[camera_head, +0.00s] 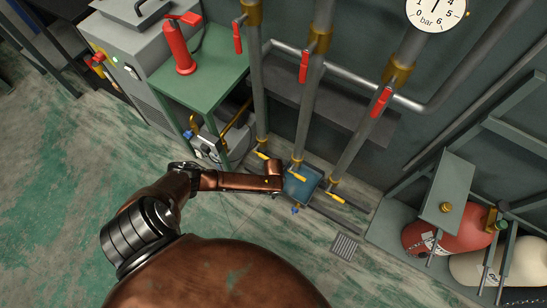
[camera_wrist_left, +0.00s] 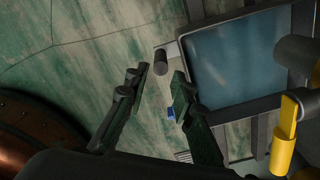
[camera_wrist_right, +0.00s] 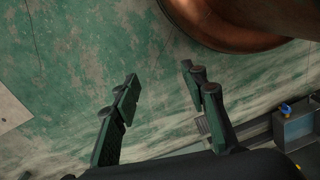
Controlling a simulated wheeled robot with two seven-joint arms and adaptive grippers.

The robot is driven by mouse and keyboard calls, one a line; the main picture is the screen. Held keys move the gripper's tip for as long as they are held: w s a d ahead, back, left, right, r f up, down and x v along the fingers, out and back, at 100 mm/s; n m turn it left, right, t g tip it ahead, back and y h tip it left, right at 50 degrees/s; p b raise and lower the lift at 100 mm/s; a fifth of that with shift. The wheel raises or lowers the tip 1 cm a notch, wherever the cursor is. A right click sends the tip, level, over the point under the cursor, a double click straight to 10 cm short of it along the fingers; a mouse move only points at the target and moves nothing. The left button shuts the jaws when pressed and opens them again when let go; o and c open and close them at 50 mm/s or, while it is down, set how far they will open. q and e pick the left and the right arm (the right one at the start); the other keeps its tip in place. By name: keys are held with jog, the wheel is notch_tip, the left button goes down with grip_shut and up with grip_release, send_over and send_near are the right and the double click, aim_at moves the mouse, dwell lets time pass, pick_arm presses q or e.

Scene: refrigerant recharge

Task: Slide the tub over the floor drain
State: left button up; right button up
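The tub (camera_head: 301,186) is a grey-rimmed, blue-floored square tray on the floor below the pipes. It fills the upper right of the left wrist view (camera_wrist_left: 240,60) and shows at the right edge of the right wrist view (camera_wrist_right: 298,128). The floor drain (camera_head: 345,247) is a small grey grate to the tub's lower right, apart from it. My left gripper (camera_wrist_left: 160,76) is open beside the tub's near side, with a dark rounded bar end (camera_wrist_left: 161,62) just beyond its fingertips; contact is unclear. My right gripper (camera_wrist_right: 160,78) is open and empty above bare floor.
Yellow-handled valves (camera_head: 298,175) on vertical pipes hang close over the tub. A blue tap (camera_head: 295,210) sits at its front. A green bench (camera_head: 205,85) stands left, and a rack with red and cream cylinders (camera_head: 450,230) right. Floor around the drain is clear.

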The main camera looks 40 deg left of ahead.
pick_arm(q)
notch_tip(320, 180, down, 7)
jog(key=b, duration=0.4)
jog(key=shift+f, duration=0.35)
pick_arm(e)
jog(key=w+a+f+t+y, duration=0.1)
jog(key=w+a+f+t, duration=0.2)
jog(key=w+a+f, duration=0.2)
jog(key=shift+w+f+y, duration=0.3)
jog(key=shift+w+f, duration=0.5)
jog(key=shift+w, duration=0.1)
jog(key=shift+a, duration=0.1)
pick_arm(q)
grip_shut()
